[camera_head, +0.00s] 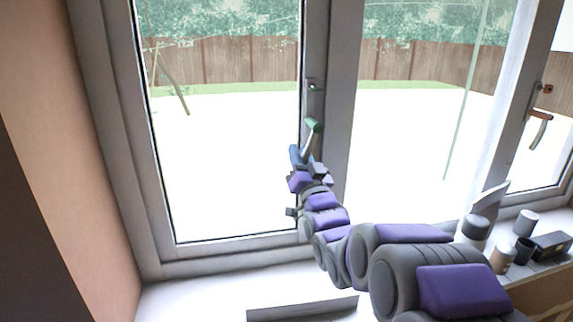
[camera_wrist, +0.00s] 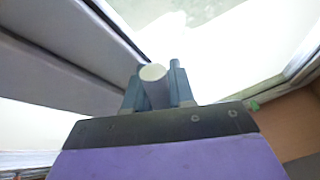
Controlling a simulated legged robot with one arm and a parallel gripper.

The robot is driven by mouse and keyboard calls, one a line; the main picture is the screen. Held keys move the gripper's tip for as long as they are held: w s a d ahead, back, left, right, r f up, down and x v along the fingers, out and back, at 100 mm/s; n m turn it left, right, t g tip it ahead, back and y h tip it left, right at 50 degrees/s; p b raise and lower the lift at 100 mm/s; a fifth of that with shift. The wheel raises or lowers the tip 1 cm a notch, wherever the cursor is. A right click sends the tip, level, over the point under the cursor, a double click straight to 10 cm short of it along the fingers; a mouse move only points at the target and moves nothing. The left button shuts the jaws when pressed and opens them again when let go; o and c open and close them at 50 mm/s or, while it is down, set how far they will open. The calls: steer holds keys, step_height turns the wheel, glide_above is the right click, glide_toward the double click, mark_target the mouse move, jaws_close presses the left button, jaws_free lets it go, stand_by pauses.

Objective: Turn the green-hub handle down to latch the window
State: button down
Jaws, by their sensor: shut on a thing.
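The green-hub handle (camera_head: 313,126) is on the middle frame post of the window. Its grey lever runs down and slightly left from the hub into my gripper (camera_head: 302,158). In the wrist view my gripper (camera_wrist: 154,88) has its two blue-grey fingers on either side of the grey lever (camera_wrist: 153,73), whose round pale end shows between them. The fingers are shut on it. The window sash (camera_head: 220,238) on the left looks flush with its frame, but I cannot tell whether it is latched. The lower part of the lever is hidden by the fingers in the head view.
A second handle with an orange-brown hub (camera_head: 540,114) is on the right window post. Several cups (camera_head: 525,222) and a dark box (camera_head: 551,246) stand on the sill at the right. A grey bar (camera_head: 300,307) lies at the front. The left sill (camera_head: 190,297) is clear.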

mark_target(304, 142)
steer(key=d+n+y, duration=0.1)
steer(key=n, duration=0.1)
steer(key=d+n+g+y, duration=0.1)
steer(key=d+n+y, duration=0.1)
steer(key=n, duration=0.1)
steer(key=shift+w+r+n, duration=0.3)
steer(key=shift+w, duration=0.05)
steer(key=shift+n+g, duration=0.3)
steer(key=shift+y, duration=0.3)
steer(key=c, duration=1.1)
jaws_free()
steer(key=shift+f, duration=0.15)
steer(key=shift+o, duration=0.3)
steer(key=shift+d+f, duration=0.1)
steer(key=shift+f, duration=0.1)
